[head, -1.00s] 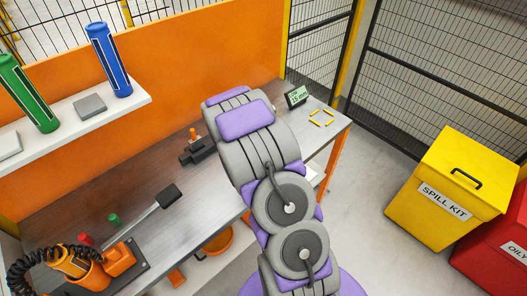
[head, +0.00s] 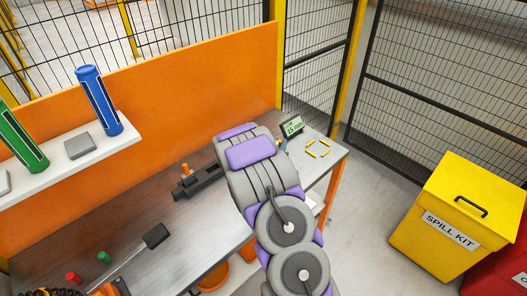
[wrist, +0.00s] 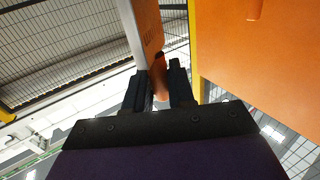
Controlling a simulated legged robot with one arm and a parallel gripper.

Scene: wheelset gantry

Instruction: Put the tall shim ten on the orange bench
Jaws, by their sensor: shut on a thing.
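In the wrist view my gripper (wrist: 158,75) is shut on a tall orange piece with a pale side face and small dark lettering, which I take as the tall shim ten (wrist: 150,35). It sticks out beyond the fingertips, and its top is cut off by the frame. In the head view my arm hides both gripper and shim. The orange bench (head: 135,213) has a grey top, an orange back panel and orange legs. My arm reaches over its right part. Yellow corner marks (head: 318,149) lie bare near its right end.
A small green display (head: 292,126) stands behind the marks. A dark clamp-like tool (head: 200,186) lies mid-bench. A shelf (head: 108,142) holds blue and green cylinders. A yellow spill kit bin (head: 455,215) stands on the floor right of the bench. Mesh fencing closes the back.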

